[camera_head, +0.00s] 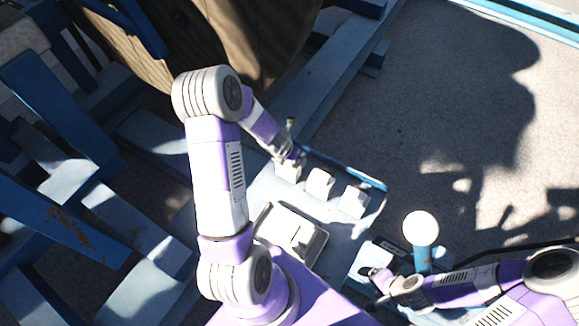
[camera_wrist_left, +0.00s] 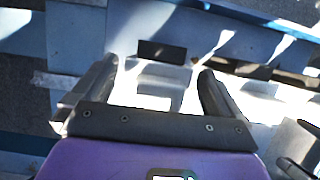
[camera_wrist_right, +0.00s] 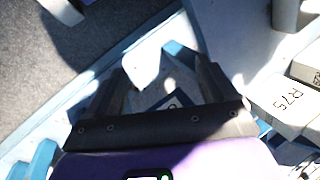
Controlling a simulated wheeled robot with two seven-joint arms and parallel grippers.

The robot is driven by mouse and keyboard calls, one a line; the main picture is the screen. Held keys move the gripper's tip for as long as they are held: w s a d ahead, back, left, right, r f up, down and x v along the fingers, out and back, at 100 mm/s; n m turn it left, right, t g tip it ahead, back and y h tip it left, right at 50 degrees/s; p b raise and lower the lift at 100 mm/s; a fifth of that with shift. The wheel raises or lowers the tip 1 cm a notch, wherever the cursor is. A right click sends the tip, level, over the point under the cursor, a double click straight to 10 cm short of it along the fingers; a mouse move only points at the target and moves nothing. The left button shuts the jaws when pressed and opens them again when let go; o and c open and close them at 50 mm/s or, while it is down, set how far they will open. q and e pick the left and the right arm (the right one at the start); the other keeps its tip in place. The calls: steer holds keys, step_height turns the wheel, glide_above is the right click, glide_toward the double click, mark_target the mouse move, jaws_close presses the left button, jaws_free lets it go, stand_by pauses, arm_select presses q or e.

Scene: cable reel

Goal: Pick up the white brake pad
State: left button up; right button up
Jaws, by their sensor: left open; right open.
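Three white blocks that look like brake pads stand in a row on a pale blue surface in the head view: left (camera_head: 288,171), middle (camera_head: 319,184) and right (camera_head: 353,201). My left gripper (camera_head: 292,151) is at the left block, partly covering it. In the left wrist view a white block (camera_wrist_left: 160,86) lies between the open fingers, with no visible grip on it. My right gripper (camera_head: 376,284) is open, low right beside a blue post. The right wrist view shows white blocks, one marked R75 (camera_wrist_right: 285,102), right of the open fingers.
A white-topped blue post (camera_head: 421,228) stands near my right gripper. A white tray-like part (camera_head: 290,236) lies below the row of blocks. A large wooden reel (camera_head: 150,45) and blue beams (camera_head: 50,220) crowd the left. Grey ground (camera_head: 450,100) is open at right.

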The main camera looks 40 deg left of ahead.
arm_select(q)
steer(key=shift+c, duration=0.5)
steer(key=c, duration=1.7)
steer(key=shift+r, duration=0.1)
step_height(320, 180, up, 8)
steer(key=p, duration=0.6)
steer(key=shift+r+p, duration=0.75)
steer(key=shift+r, duration=0.35)
step_height(320, 180, up, 2)
steer(key=p, duration=0.2)
steer(key=shift+r+p, duration=0.2)
steer(key=shift+p, duration=0.1)
